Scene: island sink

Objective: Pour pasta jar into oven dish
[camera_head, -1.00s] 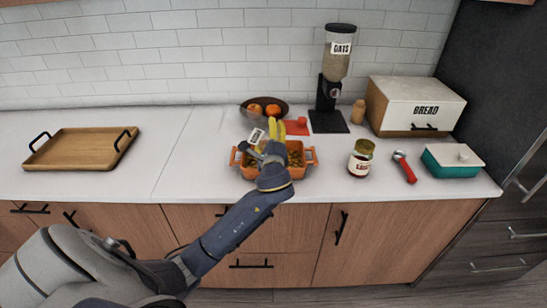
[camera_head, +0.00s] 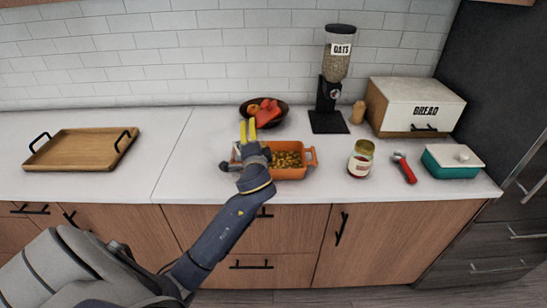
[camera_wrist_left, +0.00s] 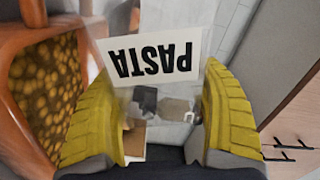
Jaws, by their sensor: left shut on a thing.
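My left gripper (camera_head: 247,130) has its yellow fingers above the left end of the orange oven dish (camera_head: 312,156). In the left wrist view the gripper (camera_wrist_left: 165,110) is shut on the pasta jar, whose white PASTA label (camera_wrist_left: 155,55) reads upside down, so the jar is tipped over. Most of the jar is hard to make out, and I cannot make it out in the head view. The oven dish, also at the left of the left wrist view (camera_wrist_left: 75,15), holds many yellow-brown pasta pieces (camera_head: 288,160). My right gripper is not in view.
Behind the dish is a dark fruit bowl (camera_head: 281,117) with a red object (camera_head: 267,112) on it. A wooden tray (camera_head: 80,150) lies left.

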